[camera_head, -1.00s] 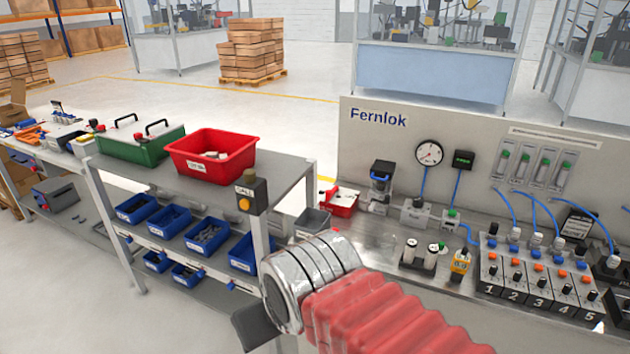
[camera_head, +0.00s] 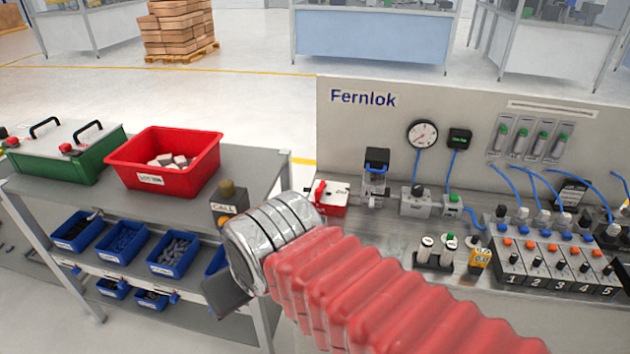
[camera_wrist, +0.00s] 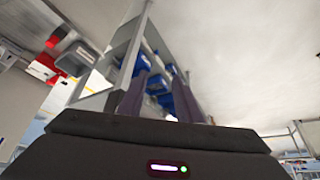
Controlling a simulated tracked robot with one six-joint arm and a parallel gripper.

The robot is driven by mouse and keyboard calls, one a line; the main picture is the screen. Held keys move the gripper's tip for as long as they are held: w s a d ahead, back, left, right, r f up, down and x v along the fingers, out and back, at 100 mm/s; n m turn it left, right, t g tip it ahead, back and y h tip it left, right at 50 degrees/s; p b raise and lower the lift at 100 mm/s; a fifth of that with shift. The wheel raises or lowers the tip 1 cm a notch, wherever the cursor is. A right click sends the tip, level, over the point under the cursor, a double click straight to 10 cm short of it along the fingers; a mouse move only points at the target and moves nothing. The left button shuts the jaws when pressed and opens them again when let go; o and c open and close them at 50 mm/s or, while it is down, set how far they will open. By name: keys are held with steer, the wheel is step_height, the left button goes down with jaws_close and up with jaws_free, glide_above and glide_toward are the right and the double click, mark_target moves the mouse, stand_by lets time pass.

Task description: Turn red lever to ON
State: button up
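The red lever (camera_head: 319,190) stands up from a small box with a white labelled top and red front (camera_head: 332,209), at the left end of the steel bench. The box sits just beyond my arm, and its label is too small to read. A red and white shape at the upper left of the wrist view (camera_wrist: 43,66) looks like this box. My gripper's dark end (camera_head: 226,293) shows at the lower left of my red-sleeved arm, away from the lever. In the wrist view, the two dark fingers of my gripper (camera_wrist: 158,86) stand apart with nothing between them.
A shelf unit at left holds a red bin (camera_head: 165,178), a green case (camera_head: 55,158) and blue bins (camera_head: 174,252). A call button post (camera_head: 229,205) stands close to my arm. Right of the lever box are a regulator (camera_head: 375,180), a gauge (camera_head: 422,134) and numbered valves (camera_head: 540,262).

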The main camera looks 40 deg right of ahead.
steer(key=shift+w+d, duration=0.1)
steer(key=shift+w, duration=0.25)
steer(key=shift+o, duration=0.6)
steer(key=shift+w+d+r+m, duration=0.15)
steer(key=shift+w+m, duration=0.05)
steer(key=shift+m, duration=0.1)
steer(key=w+d+r+m, duration=0.4)
steer(key=w+d+m, duration=0.9)
steer(key=m, duration=0.5)
steer(key=w+d+f+m, duration=0.1)
steer(key=w+d+m, duration=0.1)
steer(key=d+m, duration=0.7)
steer(key=w+d+f+m+g, duration=0.1)
steer(key=w+d+f+m, duration=0.1)
steer(key=d+m, duration=0.8)
steer(key=w+d, duration=0.1)
steer(key=d, duration=0.4)
steer(key=shift+f+h, duration=0.25)
steer(key=shift+h, duration=0.05)
